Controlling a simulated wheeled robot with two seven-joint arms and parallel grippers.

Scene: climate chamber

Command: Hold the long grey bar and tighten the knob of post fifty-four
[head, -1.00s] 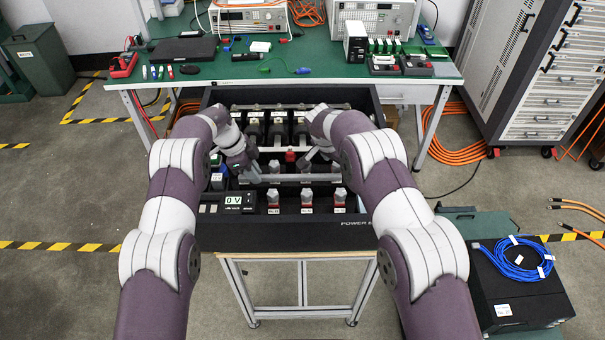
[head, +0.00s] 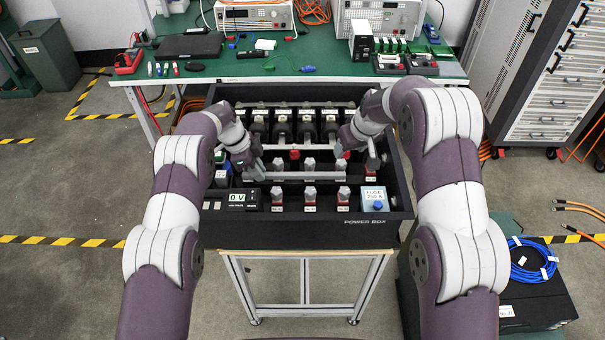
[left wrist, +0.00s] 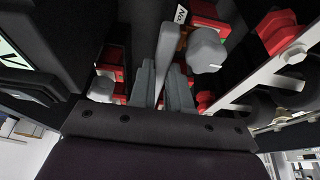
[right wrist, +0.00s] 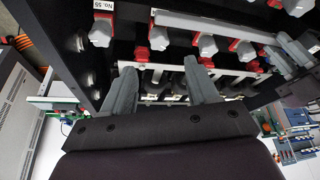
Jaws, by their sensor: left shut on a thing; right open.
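The long grey bar (head: 300,176) lies across the middle of the power box, along a row of grey knobs on red bases. My left gripper (head: 254,172) is shut on its left end; the bar also shows between the fingers in the left wrist view (left wrist: 158,72). My right gripper (head: 368,163) is open and empty near the bar's right end. In the right wrist view its fingers (right wrist: 160,72) point at the row of knobs. The knob (right wrist: 101,30) at the left is labelled No. 55. A knob (right wrist: 158,38) stands beside it at the bar's end; I cannot read its label.
The black power box (head: 300,228) has raised walls around the posts. A 0 V display (head: 241,199) sits at its front left and a fuse block (head: 374,200) at its front right. More knobs (head: 310,193) stand in front of the bar. A green bench (head: 240,73) stands behind.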

